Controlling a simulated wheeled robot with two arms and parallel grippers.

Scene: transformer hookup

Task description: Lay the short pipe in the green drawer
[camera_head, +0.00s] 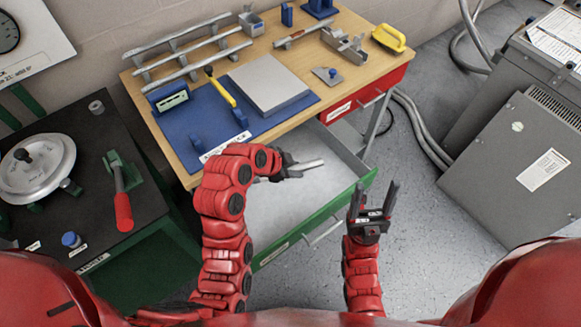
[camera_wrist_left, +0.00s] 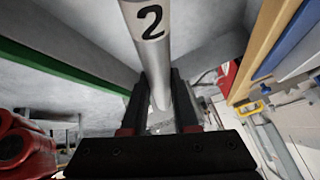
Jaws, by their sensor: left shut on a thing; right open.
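The short pipe (camera_head: 305,165) is a pale metal tube held in my left gripper (camera_head: 287,168), over the open green drawer (camera_head: 318,217). In the left wrist view the pipe (camera_wrist_left: 152,40) carries a black "2" and passes between the two dark fingers of the left gripper (camera_wrist_left: 160,108), which are shut on it. The drawer's grey inside looks empty where it shows; my left arm hides part of it. How far the pipe is above the drawer floor I cannot tell. My right gripper (camera_head: 374,205) is open and empty, at the drawer's front right corner.
The wooden bench (camera_head: 325,75) above the drawer holds a blue mat (camera_head: 200,125), a grey plate (camera_head: 268,83), long pipes on a rack (camera_head: 190,50) and a yellow-handled tool (camera_head: 388,38). A red drawer (camera_head: 368,98) is beside it. A grey cabinet (camera_head: 520,170) stands right; floor lies between.

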